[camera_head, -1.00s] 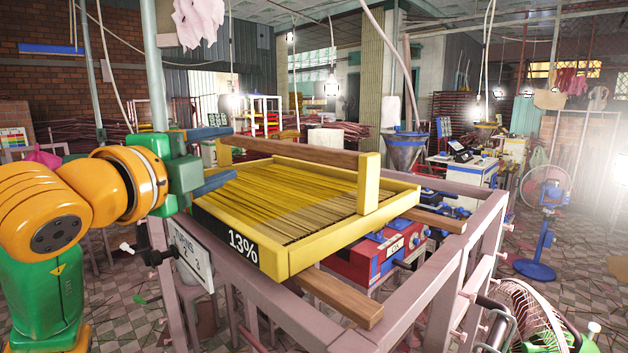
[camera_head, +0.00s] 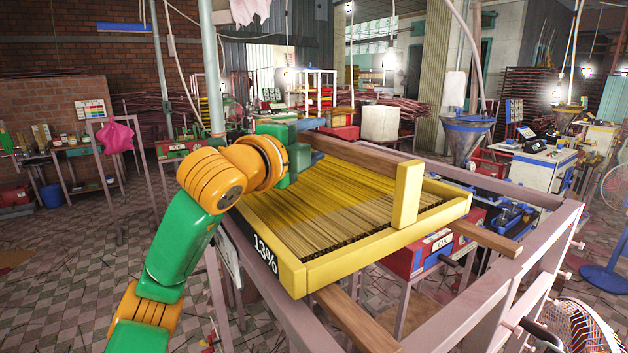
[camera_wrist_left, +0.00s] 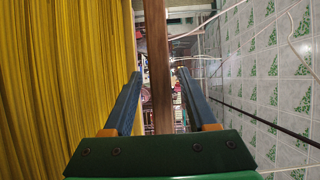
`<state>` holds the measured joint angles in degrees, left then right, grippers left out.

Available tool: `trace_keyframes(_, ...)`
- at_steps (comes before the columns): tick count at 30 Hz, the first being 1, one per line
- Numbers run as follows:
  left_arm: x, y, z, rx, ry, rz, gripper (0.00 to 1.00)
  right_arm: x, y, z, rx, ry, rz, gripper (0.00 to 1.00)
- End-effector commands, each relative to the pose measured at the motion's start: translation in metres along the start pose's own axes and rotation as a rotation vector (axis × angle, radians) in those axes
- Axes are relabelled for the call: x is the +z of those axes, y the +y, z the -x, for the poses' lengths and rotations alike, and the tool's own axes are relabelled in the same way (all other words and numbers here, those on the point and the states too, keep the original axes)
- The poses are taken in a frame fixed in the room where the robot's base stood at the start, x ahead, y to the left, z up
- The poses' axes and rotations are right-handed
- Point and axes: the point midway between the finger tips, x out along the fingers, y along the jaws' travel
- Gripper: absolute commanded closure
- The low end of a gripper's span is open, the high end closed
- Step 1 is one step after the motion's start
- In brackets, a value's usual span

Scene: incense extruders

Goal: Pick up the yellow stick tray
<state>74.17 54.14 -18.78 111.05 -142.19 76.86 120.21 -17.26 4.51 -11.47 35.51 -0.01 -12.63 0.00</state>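The yellow stick tray (camera_head: 375,252) is full of thin yellow-brown sticks and carries a "13%" label on its near left side. It rests on wooden rails over a pinkish frame. A brown wooden handle bar (camera_head: 370,155) runs above it, with a yellow post at the right end; its other end is hidden by my gripper. My left gripper (camera_head: 318,142) is open at the bar's left part, one blue finger on each side. In the left wrist view the bar (camera_wrist_left: 157,60) lies between the fingers with a visible gap on both sides. My right gripper is out of view.
The pinkish metal frame (camera_head: 500,290) surrounds the tray's support. A fan cage (camera_head: 580,330) is at bottom right.

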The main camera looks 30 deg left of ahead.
Motion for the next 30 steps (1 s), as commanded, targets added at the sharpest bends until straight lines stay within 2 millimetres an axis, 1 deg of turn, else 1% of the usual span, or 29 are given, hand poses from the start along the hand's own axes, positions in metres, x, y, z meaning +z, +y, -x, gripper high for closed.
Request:
trace_keyframes(1, 0.0000, 0.0000, 0.0001, 0.000, 0.000, 0.000, 0.59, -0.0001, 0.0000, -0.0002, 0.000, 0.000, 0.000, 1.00)
trace_keyframes(2, 0.0000, 0.0000, 0.0002, 0.000, 0.000, 0.000, 0.67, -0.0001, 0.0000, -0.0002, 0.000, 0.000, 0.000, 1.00)
trace_keyframes(3, 0.0000, 0.0000, 0.0002, 0.000, 0.000, 0.000, 0.78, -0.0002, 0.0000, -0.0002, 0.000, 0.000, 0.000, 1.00)
trace_keyframes(5, 0.0000, 0.0000, 0.0003, 0.000, 0.000, 0.000, 0.94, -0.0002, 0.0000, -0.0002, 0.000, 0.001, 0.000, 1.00)
trace_keyframes(6, 0.0000, 0.0000, 0.0003, 0.000, 0.000, 0.000, 1.00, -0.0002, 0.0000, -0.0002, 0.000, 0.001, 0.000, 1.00)
trace_keyframes(30, 0.0000, 0.0002, 0.0003, 0.001, 0.000, 0.000, 1.00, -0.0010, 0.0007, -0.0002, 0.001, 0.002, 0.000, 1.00)
